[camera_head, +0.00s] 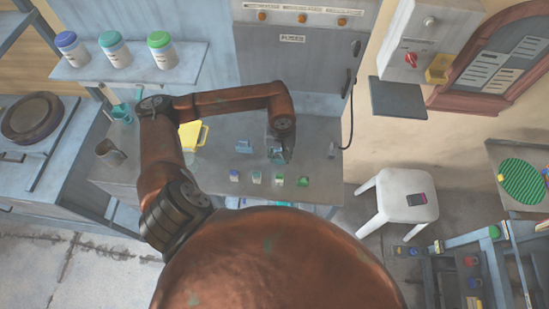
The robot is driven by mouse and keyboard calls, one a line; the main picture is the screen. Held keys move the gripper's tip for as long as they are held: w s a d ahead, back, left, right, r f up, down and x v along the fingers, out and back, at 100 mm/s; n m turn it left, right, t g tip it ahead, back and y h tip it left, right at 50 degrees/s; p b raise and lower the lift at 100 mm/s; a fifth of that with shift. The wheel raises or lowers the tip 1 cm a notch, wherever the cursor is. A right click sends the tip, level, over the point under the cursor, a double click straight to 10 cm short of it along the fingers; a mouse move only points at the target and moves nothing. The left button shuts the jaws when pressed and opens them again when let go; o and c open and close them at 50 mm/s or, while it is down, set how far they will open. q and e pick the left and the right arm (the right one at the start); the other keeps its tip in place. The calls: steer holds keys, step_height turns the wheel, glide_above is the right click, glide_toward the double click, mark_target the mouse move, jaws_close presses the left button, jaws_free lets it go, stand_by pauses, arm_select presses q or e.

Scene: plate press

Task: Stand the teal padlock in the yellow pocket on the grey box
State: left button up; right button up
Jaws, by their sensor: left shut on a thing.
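The grey box (432,32) is on the wall at the upper right, with a red knob on its front. The yellow pocket (439,68) is at its lower right side. My left arm reaches over the grey worktop, and its gripper (279,153) points down there. It is shut on a small teal thing, which looks like the teal padlock (275,154). The gripper partly hides it, and I cannot tell whether it touches the worktop. My right gripper is not in view.
A blue piece (244,147) lies left of the gripper, and several small blocks (257,178) stand in front. A yellow thing (190,137) is behind my arm. A dark shelf (398,99) juts out below the grey box. A white stool (398,200) stands right of the worktop.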

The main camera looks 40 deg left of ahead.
mark_target(275, 160)
arm_select(q)
steer(key=shift+w+a+f, duration=0.15)
steer(key=shift+a+f, duration=0.85)
steer(key=shift+f, duration=0.2)
steer(key=shift+a+f+p, duration=0.1)
steer(key=shift+f+p, duration=0.4)
steer(key=shift+f, duration=1.15)
steer(key=shift+f, duration=0.15)
steer(key=o, duration=1.2)
steer(key=shift+o, duration=0.2)
